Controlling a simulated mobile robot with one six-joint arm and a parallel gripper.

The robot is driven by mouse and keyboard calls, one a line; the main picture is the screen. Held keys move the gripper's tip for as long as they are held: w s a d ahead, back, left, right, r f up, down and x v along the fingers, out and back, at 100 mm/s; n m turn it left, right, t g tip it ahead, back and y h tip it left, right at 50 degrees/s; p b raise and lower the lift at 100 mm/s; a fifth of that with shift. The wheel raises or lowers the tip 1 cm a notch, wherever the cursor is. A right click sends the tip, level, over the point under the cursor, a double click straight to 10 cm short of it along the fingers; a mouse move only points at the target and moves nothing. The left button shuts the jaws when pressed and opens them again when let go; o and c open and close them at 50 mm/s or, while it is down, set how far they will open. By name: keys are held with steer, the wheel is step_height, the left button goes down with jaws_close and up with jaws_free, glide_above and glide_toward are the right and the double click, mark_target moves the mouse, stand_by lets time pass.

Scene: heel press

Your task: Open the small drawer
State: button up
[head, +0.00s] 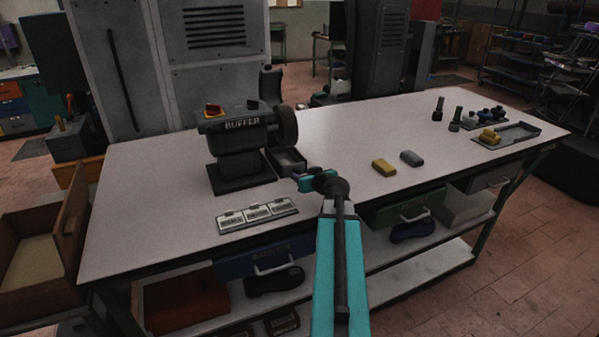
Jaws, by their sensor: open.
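Three drawers hang under the white bench's front edge: a blue drawer (236,267) at left, a green drawer (379,217) right of the middle, and a grey drawer (470,186) at far right. Each has a pale bar handle, and all look shut. I cannot tell for sure which one is the small drawer; the grey one looks smallest. My gripper (304,180), at the end of my teal arm, is above the bench top near the buffer. It is open and apart from all the drawer handles. My arm covers the bench front between the blue and green drawers.
A buffer (238,150) stands at the bench's left, with a three-part panel (257,215) before it. A yellow block (384,167) and a grey block (411,158) lie right of my gripper. A tray (515,132) sits at far right.

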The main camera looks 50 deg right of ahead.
mark_target(298, 173)
steer(key=shift+p+x, duration=0.5)
steer(key=shift+x, duration=1.4)
jaws_close()
